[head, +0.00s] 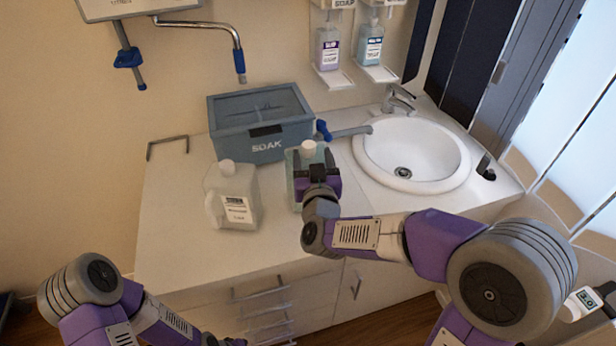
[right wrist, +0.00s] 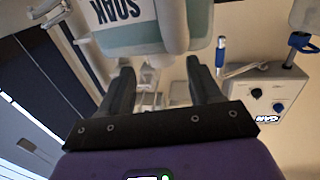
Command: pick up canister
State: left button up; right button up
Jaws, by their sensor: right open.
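A pale green canister (head: 291,180) with a white cap (head: 308,148) stands on the counter in front of the grey-blue box. My right gripper (head: 317,170) is at its near side and hides much of it. In the right wrist view the open fingers (right wrist: 160,78) point at a pale, green-edged body with dark SOAK lettering (right wrist: 122,12), probably this canister. I cannot tell whether they touch it. A second, whitish canister (head: 232,196) with a handle and label stands apart to the left. My left arm shows low at left; its fingers are out of view.
The grey-blue lidded box (head: 262,145) marked SOAK stands behind both canisters. A sink (head: 425,160) with a tap (head: 398,99) is to the right. Two dispenser bottles (head: 328,47) hang on the wall. The counter's left and front parts (head: 175,245) are clear.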

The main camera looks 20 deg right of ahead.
aim_at(310, 149)
jog(key=w, duration=0.3)
jog(key=w+b, duration=0.1)
jog(key=w, duration=0.1)
jog(key=shift+d+f, duration=0.15)
jog(key=shift+d, duration=0.1)
jog(key=shift+c, duration=0.5)
grip_shut()
dwell(0.5)
jog(key=shift+r, duration=0.25)
